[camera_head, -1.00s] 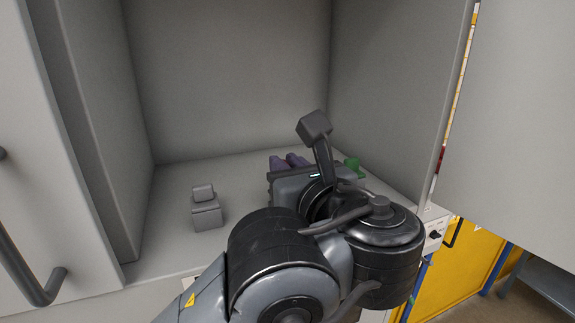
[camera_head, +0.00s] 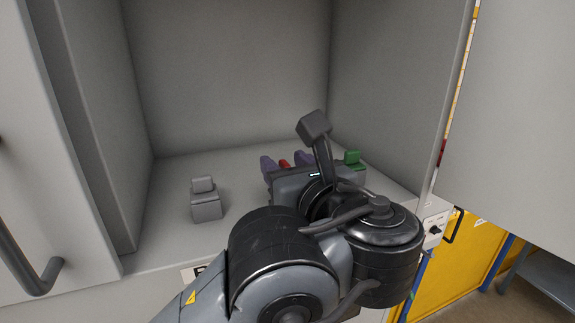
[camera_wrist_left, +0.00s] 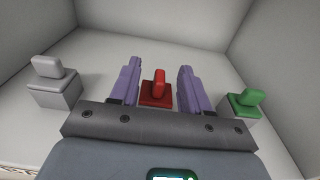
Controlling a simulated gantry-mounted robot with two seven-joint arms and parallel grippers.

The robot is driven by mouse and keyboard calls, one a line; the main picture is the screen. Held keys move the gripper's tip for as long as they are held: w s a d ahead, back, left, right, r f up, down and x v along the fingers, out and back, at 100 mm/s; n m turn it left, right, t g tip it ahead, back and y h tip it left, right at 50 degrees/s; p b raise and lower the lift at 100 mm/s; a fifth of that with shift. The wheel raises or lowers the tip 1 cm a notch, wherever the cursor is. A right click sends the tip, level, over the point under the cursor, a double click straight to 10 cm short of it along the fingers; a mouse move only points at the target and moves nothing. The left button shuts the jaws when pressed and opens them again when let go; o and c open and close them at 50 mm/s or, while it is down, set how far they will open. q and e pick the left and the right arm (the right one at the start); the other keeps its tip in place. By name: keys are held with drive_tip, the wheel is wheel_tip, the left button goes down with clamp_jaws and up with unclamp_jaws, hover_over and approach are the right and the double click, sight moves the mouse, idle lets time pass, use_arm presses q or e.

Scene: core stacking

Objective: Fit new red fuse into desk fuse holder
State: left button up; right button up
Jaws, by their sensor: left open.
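The red fuse (camera_wrist_left: 155,92) stands upright on the cabinet shelf, between the two fingers of my left gripper (camera_wrist_left: 155,78) in the left wrist view. Gaps show on both sides of it, so the gripper is open around it, not closed on it. In the head view, the gripper's purple fingertips (camera_head: 285,162) show behind my wrist, with a small part of the red fuse (camera_head: 285,165) between them. I cannot tell whether a fuse holder lies under the red piece. My right gripper is not in view.
A grey fuse block (camera_head: 206,200) stands left on the shelf; it also shows in the wrist view (camera_wrist_left: 52,80). A green block (camera_head: 353,158) stands to the right, close to my left gripper's right finger (camera_wrist_left: 243,105). Cabinet walls (camera_head: 390,90) enclose the shelf. Its front left is clear.

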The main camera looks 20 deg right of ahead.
use_arm(q)
drive_tip(key=shift+s+d+f, duration=0.1)
drive_tip(key=shift+s, duration=0.45)
drive_tip(key=s+b, duration=0.4)
drive_tip(key=s, duration=0.5)
drive_tip(key=shift+s+a+r, duration=0.2)
drive_tip(key=shift+s+r, duration=0.15)
drive_tip(key=shift+r, duration=0.1)
drive_tip(key=shift+s, duration=0.1)
